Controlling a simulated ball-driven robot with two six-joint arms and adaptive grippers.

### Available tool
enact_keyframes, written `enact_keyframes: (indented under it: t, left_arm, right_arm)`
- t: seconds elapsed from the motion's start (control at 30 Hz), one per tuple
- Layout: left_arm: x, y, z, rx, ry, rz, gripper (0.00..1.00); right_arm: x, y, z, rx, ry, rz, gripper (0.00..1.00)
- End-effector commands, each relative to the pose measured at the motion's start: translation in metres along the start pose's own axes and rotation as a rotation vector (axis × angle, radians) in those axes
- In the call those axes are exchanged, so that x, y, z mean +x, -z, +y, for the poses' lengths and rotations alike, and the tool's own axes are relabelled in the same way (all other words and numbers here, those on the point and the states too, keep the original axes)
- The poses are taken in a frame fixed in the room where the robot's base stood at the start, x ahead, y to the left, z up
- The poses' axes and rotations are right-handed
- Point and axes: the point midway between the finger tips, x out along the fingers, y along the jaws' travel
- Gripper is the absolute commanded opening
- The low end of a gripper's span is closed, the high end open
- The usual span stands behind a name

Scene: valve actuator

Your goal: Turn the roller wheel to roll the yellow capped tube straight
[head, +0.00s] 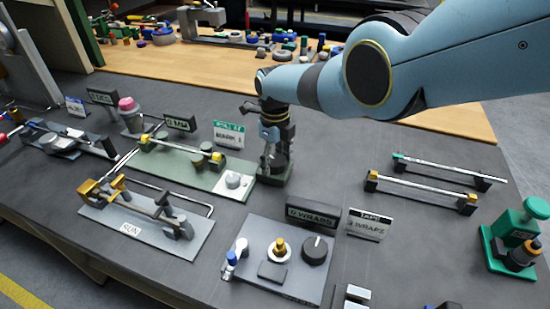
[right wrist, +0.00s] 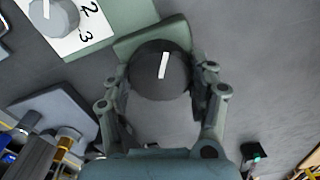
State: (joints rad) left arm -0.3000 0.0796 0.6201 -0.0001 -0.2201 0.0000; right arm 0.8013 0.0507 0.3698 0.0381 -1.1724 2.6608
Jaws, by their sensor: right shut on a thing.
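The roller wheel, a dark round knob with a white line (right wrist: 165,65), sits between the fingers of my right gripper (right wrist: 163,95) in the right wrist view. In the head view my right gripper (head: 274,155) reaches down onto it at the right end of the green plate (head: 205,178), and its fingers close around it. The gripper mostly hides the wheel there. The white line is nearly upright, leaning slightly right. My left gripper is not in view.
A pale dial (head: 234,182) on a numbered white pad is close left of my right gripper. A sign stands behind the plate (head: 229,134). A knob panel (head: 280,262) is in front. Two thin rods on stands (head: 430,182) lie to the right, with bare table between.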

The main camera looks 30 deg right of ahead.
Motion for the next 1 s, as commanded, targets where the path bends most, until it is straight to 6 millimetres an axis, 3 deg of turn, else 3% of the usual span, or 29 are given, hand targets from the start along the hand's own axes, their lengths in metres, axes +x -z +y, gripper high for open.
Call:
enact_keyframes:
  t: [0.3,0.33,0.5,1.0]
  left_arm:
    - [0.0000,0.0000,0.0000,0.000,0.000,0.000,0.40]
    - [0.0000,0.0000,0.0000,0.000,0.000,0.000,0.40]
    - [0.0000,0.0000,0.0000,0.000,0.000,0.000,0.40]
    - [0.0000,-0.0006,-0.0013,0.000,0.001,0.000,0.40]
  right_arm:
    - [-0.0010,-0.0015,-0.0001,0.001,0.001,-0.004,0.27]
    - [-0.0010,-0.0015,-0.0001,0.001,0.001,-0.004,0.60]
    - [-0.0007,-0.0010,0.0000,0.001,0.000,-0.002,0.82]
    - [-0.0086,-0.0016,-0.0009,0.001,0.001,-0.003,0.83]
